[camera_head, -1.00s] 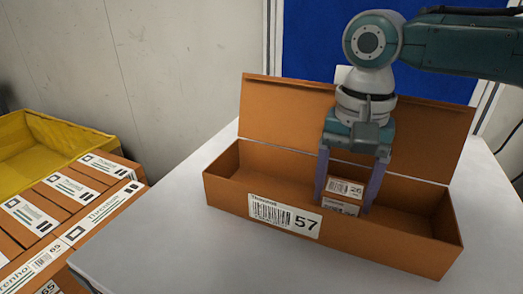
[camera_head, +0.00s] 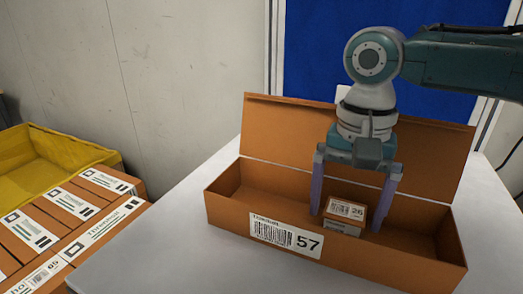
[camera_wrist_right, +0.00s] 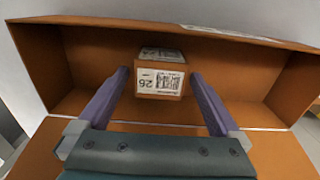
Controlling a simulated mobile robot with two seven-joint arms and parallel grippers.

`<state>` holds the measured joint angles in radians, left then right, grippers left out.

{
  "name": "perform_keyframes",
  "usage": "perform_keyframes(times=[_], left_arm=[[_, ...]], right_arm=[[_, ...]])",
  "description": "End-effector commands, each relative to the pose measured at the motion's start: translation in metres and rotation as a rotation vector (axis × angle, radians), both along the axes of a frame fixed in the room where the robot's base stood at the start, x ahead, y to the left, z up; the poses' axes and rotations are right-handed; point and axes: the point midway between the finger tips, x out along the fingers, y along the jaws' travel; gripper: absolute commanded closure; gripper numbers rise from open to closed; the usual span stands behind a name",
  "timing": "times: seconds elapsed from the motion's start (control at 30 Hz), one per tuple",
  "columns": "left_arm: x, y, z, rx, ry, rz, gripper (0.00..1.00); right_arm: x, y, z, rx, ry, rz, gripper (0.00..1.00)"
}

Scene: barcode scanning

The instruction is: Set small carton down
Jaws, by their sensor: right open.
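The small carton (camera_head: 346,211) is a brown box with a white barcode label reading 26. It sits inside the long open brown box (camera_head: 235,220), whose front label reads 57. A second label shows just below the carton's upper one, partly hidden by the box's front wall. My right gripper (camera_head: 346,222) is open, with its purple fingers on either side of the carton and a gap at each side. The right wrist view shows the carton (camera_wrist_right: 160,77) between and beyond the fingertips (camera_wrist_right: 160,80), apart from both. My left gripper is not in view.
The long box's lid (camera_head: 290,130) stands raised behind the gripper. The box rests on a white table (camera_head: 165,240), clear at its left. Labelled brown cartons (camera_head: 60,225) and a yellow bin (camera_head: 50,165) are at the far left.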

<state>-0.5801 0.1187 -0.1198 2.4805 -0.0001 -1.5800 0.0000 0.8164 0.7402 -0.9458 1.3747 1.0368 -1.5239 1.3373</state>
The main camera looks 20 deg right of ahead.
Motion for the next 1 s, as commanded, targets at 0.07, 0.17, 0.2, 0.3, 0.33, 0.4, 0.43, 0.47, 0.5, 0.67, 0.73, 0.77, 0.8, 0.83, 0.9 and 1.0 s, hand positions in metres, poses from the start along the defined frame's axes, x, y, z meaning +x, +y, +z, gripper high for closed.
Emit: perform_keyframes(times=[0.07, 0.17, 0.2, 0.3, 0.33, 0.4, 0.43, 0.47, 0.5, 0.67, 0.73, 0.77, 0.8, 0.83, 0.9, 1.0], left_arm=[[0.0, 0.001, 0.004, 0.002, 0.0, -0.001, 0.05], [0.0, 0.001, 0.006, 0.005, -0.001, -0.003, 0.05], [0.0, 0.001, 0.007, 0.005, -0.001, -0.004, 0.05], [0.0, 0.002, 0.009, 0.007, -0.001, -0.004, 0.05], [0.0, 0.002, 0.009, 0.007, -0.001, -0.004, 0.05], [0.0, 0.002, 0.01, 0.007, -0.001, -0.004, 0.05], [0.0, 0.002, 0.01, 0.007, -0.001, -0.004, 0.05], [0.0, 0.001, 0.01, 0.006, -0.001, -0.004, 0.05], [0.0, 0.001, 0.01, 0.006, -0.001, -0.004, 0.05], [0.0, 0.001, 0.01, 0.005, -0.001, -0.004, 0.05], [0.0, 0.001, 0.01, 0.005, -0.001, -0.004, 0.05], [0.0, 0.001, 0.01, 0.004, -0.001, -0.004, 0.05], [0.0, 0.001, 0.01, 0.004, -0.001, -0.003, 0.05], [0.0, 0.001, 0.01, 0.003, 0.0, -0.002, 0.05], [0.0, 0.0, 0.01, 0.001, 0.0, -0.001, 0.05], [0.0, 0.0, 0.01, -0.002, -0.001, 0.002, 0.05]], right_arm=[[0.001, 0.0, 0.017, 0.0, -0.005, 0.0, 0.0], [0.001, 0.0, 0.04, 0.002, -0.005, 0.0, 0.0], [0.001, 0.0, 0.049, 0.002, -0.007, 0.001, 0.0], [0.001, 0.0, 0.072, 0.001, -0.006, 0.0, 0.0], [0.001, 0.0, 0.078, 0.001, -0.004, -0.001, 0.0], [0.001, 0.0, 0.09, 0.001, -0.004, -0.001, 0.0], [0.001, 0.0, 0.094, 0.0, -0.004, -0.001, 0.0], [0.001, 0.0, 0.098, 0.0, -0.004, -0.002, 0.0], [0.001, 0.0, 0.103, 0.002, -0.004, -0.002, 0.0], [0.0, 0.0, 0.112, 0.001, 0.0, -0.001, 0.0], [0.0, 0.0, 0.113, 0.001, 0.0, -0.001, 0.0], [0.0, 0.0, 0.113, 0.001, 0.0, -0.001, 0.0], [0.0, 0.0, 0.113, 0.001, 0.0, -0.001, 0.0], [0.0, 0.0, 0.113, 0.001, 0.0, -0.001, 0.0], [0.0, 0.0, 0.112, 0.001, 0.0, -0.001, 0.0], [0.0, 0.0, 0.112, 0.001, 0.0, -0.001, 0.0]])
